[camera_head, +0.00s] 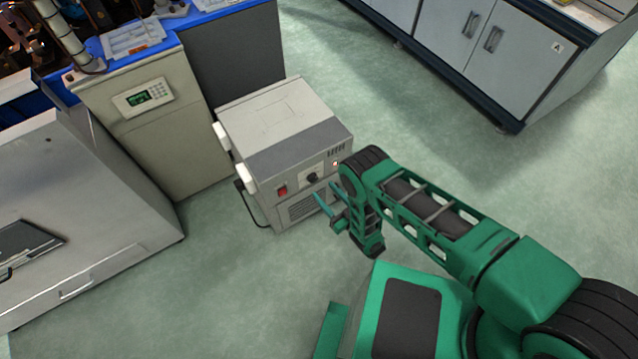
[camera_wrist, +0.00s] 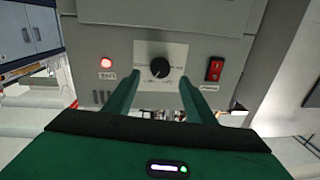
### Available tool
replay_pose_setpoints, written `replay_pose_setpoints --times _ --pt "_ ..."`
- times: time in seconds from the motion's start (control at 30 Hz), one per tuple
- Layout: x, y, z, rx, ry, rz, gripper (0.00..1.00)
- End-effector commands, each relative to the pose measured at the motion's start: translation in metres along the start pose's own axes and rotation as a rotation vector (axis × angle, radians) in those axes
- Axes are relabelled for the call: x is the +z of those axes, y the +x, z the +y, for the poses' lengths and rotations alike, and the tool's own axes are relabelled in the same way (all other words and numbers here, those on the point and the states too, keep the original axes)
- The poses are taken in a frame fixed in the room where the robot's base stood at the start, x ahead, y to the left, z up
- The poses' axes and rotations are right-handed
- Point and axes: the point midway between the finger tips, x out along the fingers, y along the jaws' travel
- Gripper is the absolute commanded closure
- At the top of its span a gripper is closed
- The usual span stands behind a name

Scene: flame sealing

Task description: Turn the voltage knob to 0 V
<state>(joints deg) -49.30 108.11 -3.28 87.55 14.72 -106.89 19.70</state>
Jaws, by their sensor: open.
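The voltage knob (camera_wrist: 160,68) is a round black dial on a pale square label on the front of a grey machine. It also shows in the head view (camera_head: 312,178), small, between a red switch and a lit lamp. In the wrist view its upper part carries a light mark. My gripper (camera_wrist: 160,78) is open, with one green finger low on each side of the knob in the picture; I cannot tell whether they touch anything. In the head view my gripper (camera_head: 326,205) is in front of the machine's (camera_head: 290,125) front panel.
A red rocker switch (camera_wrist: 214,69) is right of the knob in the wrist view, and a lit red lamp (camera_wrist: 106,63) is left. A beige cabinet (camera_head: 160,140) with a green display stands left of the machine. Open floor (camera_head: 400,110) lies to its right.

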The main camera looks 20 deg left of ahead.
Motion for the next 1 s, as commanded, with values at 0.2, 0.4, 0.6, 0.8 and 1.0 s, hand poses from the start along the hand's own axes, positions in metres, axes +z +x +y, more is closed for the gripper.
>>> replay_pose_setpoints --times 0.2,0.4,0.6,0.8,1.0 --pt "-0.001 0.036 -0.001 -0.002 -0.002 0.002 0.50" --pt "-0.001 0.053 -0.001 -0.002 0.000 0.001 0.50" --pt "-0.001 0.057 -0.001 -0.001 0.000 0.000 0.50" --pt "0.000 0.057 -0.001 -0.001 0.000 0.000 0.62" --pt "0.000 0.053 0.004 0.003 -0.001 -0.001 0.91"
